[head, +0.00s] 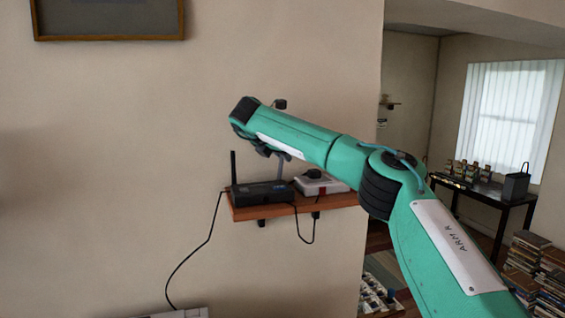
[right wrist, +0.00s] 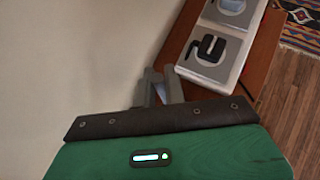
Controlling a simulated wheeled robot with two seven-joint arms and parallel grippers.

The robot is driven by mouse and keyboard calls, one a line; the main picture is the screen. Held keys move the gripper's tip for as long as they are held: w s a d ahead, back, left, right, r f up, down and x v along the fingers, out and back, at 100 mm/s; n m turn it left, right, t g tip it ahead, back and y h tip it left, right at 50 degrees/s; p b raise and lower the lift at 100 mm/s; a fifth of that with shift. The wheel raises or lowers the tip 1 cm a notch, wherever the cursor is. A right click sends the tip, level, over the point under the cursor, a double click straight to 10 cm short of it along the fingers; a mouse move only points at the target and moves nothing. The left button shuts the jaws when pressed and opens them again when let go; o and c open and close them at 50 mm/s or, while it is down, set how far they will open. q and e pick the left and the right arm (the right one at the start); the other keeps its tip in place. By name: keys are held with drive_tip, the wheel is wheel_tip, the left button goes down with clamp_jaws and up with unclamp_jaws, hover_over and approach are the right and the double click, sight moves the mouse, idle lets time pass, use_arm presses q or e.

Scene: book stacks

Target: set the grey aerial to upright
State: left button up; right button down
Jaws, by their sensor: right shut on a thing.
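A black router (head: 258,191) sits on a small wooden wall shelf (head: 292,208). A black aerial (head: 233,167) stands upright at its left end. The grey aerial (head: 279,168) shows as a short grey piece above the router's right end, leaning a little to the right; its top is hidden behind my arm. My right gripper (head: 273,153) is shut on the grey aerial, mostly hidden by my own wrist. In the right wrist view the grey fingertips (right wrist: 162,84) are close together, and I cannot clearly tell the aerial from them. My left gripper is not in view.
A white box with a black plug-like item (head: 319,184) stands on the shelf right of the router; the white box also shows in the right wrist view (right wrist: 224,42). A black cable (head: 205,243) hangs from the shelf. The wall is close behind.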

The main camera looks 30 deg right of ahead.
drive_tip(key=shift+w+a+f+h, duration=0.1)
drive_tip(key=shift+a+h, duration=0.15)
drive_tip(key=shift+h, duration=0.05)
drive_tip(key=shift+b, duration=0.4)
drive_tip(key=shift+h, duration=0.4)
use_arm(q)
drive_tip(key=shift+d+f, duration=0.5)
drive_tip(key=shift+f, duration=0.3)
use_arm(e)
drive_tip(key=c, duration=1.5)
unclamp_jaws()
drive_tip(key=shift+o, duration=0.2)
drive_tip(key=shift+a, duration=0.1)
